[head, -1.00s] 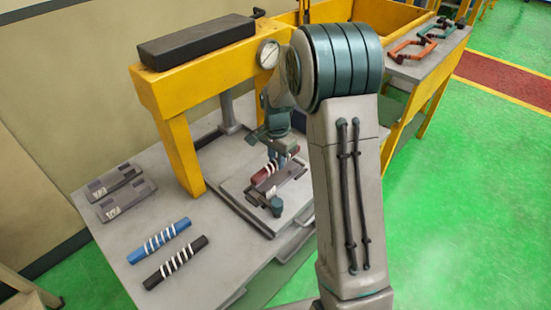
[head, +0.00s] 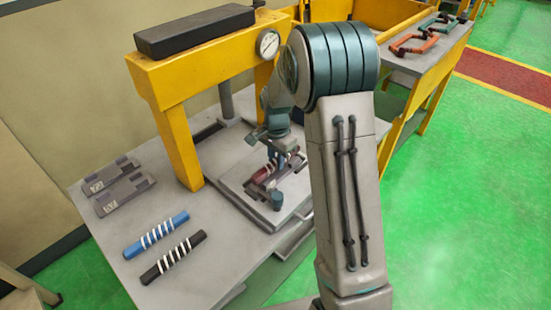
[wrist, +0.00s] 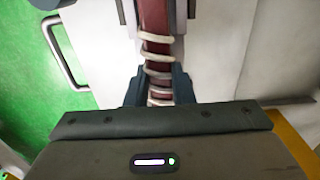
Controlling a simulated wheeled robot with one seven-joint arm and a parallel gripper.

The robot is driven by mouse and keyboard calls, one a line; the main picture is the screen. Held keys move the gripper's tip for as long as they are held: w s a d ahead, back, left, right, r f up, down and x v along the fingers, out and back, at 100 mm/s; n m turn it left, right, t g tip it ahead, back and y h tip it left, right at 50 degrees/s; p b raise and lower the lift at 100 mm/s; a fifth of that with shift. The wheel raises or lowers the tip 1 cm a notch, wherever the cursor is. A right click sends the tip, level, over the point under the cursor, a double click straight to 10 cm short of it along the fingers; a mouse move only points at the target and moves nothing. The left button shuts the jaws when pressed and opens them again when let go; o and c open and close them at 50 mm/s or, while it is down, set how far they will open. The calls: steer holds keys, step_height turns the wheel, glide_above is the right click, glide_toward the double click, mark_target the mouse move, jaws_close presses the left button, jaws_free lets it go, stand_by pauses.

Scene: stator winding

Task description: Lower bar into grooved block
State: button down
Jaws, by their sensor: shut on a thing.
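The dark red bar with white cord wound round it (head: 264,173) is at the grooved block on the plate under the yellow press. My gripper (head: 280,160) is shut on the bar from above. In the wrist view the bar (wrist: 155,18) runs lengthwise between my two fingers (wrist: 158,88). The grey sides of the grooved block (wrist: 127,12) show on both sides of the bar's far end, and the bar looks in line with the groove. My gripper hides part of the bar and block, so I cannot tell how deep the bar sits.
A blue bar (head: 156,235) and a black bar (head: 172,258), both cord-wound, lie on the grey table at the left. Two grey grooved blocks (head: 111,176) lie behind them. The yellow press frame (head: 180,145) stands close to my arm.

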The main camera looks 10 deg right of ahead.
steer(key=shift+f, duration=0.1)
steer(key=shift+f+b, duration=0.7)
steer(key=shift+f, duration=0.1)
steer(key=c, duration=0.8)
jaws_free()
steer(key=shift+o, duration=0.2)
steer(key=shift+r, duration=0.1)
steer(key=shift+w+r+p, duration=0.1)
steer(key=shift+r+p, duration=2.85)
steer(key=shift+r, duration=1.45)
